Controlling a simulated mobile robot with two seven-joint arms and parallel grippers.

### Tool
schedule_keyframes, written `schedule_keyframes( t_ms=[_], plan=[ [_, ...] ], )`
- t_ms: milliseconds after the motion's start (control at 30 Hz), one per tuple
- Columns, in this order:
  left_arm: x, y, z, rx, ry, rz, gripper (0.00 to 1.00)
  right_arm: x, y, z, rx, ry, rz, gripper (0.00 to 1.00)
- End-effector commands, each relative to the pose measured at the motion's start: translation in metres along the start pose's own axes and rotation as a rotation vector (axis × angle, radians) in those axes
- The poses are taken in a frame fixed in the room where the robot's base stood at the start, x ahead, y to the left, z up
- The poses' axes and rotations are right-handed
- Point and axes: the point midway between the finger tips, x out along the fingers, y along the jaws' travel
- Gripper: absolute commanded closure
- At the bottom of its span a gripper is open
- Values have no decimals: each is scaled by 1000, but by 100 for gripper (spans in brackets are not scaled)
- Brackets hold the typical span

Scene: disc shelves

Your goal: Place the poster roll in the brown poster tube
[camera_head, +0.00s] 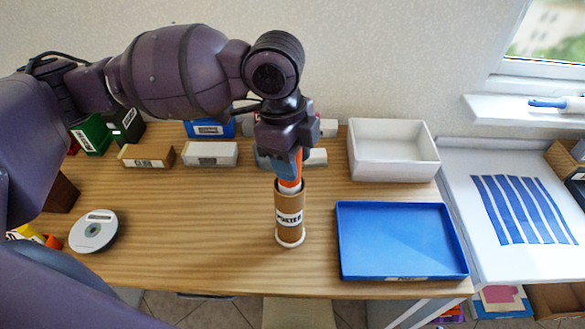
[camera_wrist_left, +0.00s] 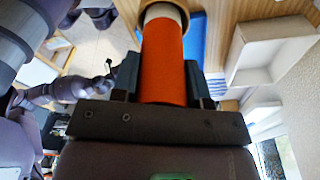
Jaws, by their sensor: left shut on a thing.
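The brown poster tube (camera_head: 290,222) stands upright on the wooden table, with a white label and a pale base rim. My left gripper (camera_head: 289,165) is above the tube, shut on the orange poster roll (camera_head: 290,186). The roll is upright, and its lower end is at or inside the tube's mouth; how deep it sits I cannot tell. In the left wrist view the orange roll (camera_wrist_left: 164,60) lies between the two fingers, its pale end at the brown tube rim (camera_wrist_left: 184,12). My right gripper is not in the head view.
A blue tray (camera_head: 400,240) lies right of the tube, with a white bin (camera_head: 392,150) behind it. Small labelled boxes (camera_head: 210,154) line the back. A white round device (camera_head: 94,231) lies at the left. The table between it and the tube is clear.

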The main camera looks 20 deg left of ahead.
Motion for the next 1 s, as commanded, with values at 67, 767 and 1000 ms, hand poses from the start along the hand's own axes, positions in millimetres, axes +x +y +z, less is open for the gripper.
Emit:
schedule_keyframes(
  t_ms=[67, 767, 1000],
  plan=[
    [14, 0, 2, -2, 0, 4, 82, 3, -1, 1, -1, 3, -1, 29],
    [28, 0, 4, -1, 0, 0, 33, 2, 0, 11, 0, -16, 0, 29],
    [18, -1, 4, -1, -1, -3, 33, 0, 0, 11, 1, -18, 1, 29]
  ],
)
